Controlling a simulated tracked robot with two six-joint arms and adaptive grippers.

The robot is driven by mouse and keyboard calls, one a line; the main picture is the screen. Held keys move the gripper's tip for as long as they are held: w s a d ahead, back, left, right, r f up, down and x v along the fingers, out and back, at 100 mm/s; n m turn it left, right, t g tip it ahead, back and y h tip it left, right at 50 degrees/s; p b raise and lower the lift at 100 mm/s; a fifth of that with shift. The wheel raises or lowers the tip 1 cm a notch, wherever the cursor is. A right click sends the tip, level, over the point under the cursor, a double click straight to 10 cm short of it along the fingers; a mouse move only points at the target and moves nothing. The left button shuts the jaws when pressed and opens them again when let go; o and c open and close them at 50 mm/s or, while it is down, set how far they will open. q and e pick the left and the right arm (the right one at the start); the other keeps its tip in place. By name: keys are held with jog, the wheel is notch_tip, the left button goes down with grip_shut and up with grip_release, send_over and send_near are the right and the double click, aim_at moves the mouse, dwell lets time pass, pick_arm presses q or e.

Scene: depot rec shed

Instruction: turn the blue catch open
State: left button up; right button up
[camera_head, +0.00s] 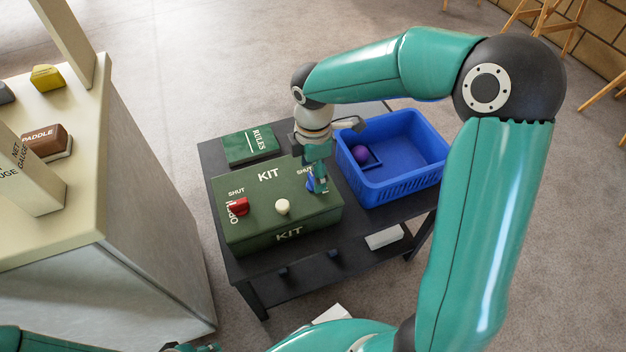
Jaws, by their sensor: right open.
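The green kit box (262,228) lies flat on a black table. The blue catch (309,184) is on the right part of its lid, mostly hidden by my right gripper, below a SHUT label; I cannot tell which way it is turned. My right gripper (318,185) is open and points down right at the blue catch; whether it touches is unclear. A red catch (238,207) is on the left of the lid, between SHUT and OPEN labels. A cream knob (282,206) is between the catches. My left gripper (192,347) barely shows at the bottom edge.
A blue basket (410,184) with a purple ball (361,153) stands right of the box. A green rules book (251,146) lies behind it. A cream-topped counter (85,195) stands at left, holding a brown paddle block (48,142).

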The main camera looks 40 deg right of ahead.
jog(key=shift+f, duration=1.05)
jog(key=c, duration=1.1)
jog(key=shift+c, duration=0.2)
